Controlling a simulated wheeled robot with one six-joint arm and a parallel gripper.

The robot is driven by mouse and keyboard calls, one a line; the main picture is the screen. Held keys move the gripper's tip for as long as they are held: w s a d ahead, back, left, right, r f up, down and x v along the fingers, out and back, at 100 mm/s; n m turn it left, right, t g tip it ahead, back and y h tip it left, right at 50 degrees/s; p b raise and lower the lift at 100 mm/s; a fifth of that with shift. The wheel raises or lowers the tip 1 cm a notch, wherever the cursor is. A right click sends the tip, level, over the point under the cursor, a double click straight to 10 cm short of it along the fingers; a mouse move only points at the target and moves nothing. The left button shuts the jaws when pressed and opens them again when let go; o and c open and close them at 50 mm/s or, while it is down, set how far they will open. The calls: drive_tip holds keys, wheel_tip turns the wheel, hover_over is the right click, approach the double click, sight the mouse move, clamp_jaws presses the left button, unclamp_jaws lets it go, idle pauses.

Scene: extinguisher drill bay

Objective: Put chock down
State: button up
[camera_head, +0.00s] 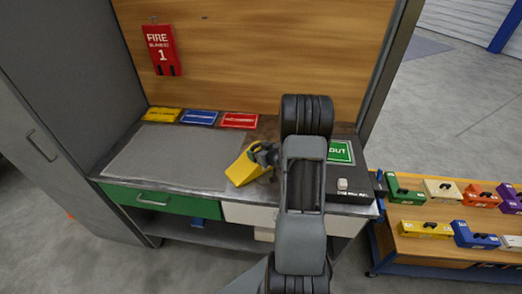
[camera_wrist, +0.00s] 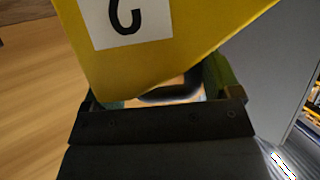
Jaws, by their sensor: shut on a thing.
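A yellow wedge-shaped chock (camera_head: 243,170) is held by my gripper (camera_head: 263,154) over the workbench, by the right edge of the grey mat (camera_head: 165,160). I cannot tell whether it touches the surface. In the wrist view the chock (camera_wrist: 210,30) fills the top, with a white label and a black mark on it. My gripper (camera_wrist: 165,95) is shut on the chock there. My arm hides part of the bench right of the chock.
Yellow (camera_head: 161,114), blue (camera_head: 199,117) and red (camera_head: 239,120) plates lie along the back of the bench. A green "OUT" plate (camera_head: 341,152) and a black box (camera_head: 345,182) are at right. A wooden side bench (camera_head: 410,246) holds several coloured blocks. The grey mat is clear.

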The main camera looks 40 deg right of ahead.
drive_tip(key=shift+f, duration=0.1)
drive_tip(key=shift+f+b, duration=0.25)
drive_tip(key=shift+b, duration=0.15)
drive_tip(key=o, duration=1.7)
drive_tip(key=shift+r, duration=0.15)
